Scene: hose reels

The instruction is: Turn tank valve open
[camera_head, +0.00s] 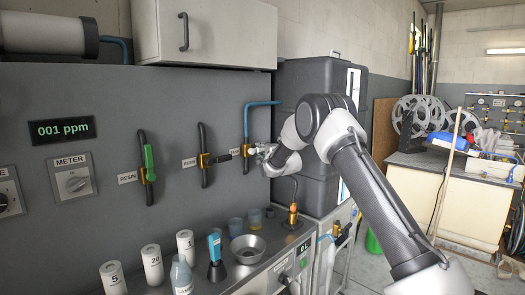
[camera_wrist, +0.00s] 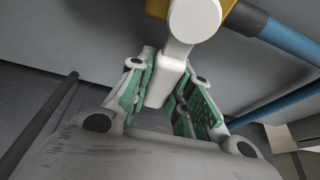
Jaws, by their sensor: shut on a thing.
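The tank valve (camera_head: 247,152) is a brass body on a blue pipe (camera_head: 247,115) at the right end of the grey wall panel. Its label is too small to read. In the wrist view the brass body (camera_wrist: 240,17) and blue pipe (camera_wrist: 288,40) are at the top right. A white lever (camera_wrist: 178,52) with a round hub comes down from the brass body. My gripper (camera_wrist: 168,90) has its green-padded fingers on either side of this lever and is shut on it. In the head view my gripper (camera_head: 262,151) is at the valve and hides the lever.
Below, a counter holds white cylinders (camera_head: 152,263), a bowl (camera_head: 247,248) and beakers (camera_head: 236,226). A dark cabinet (camera_head: 310,85) stands close behind my arm.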

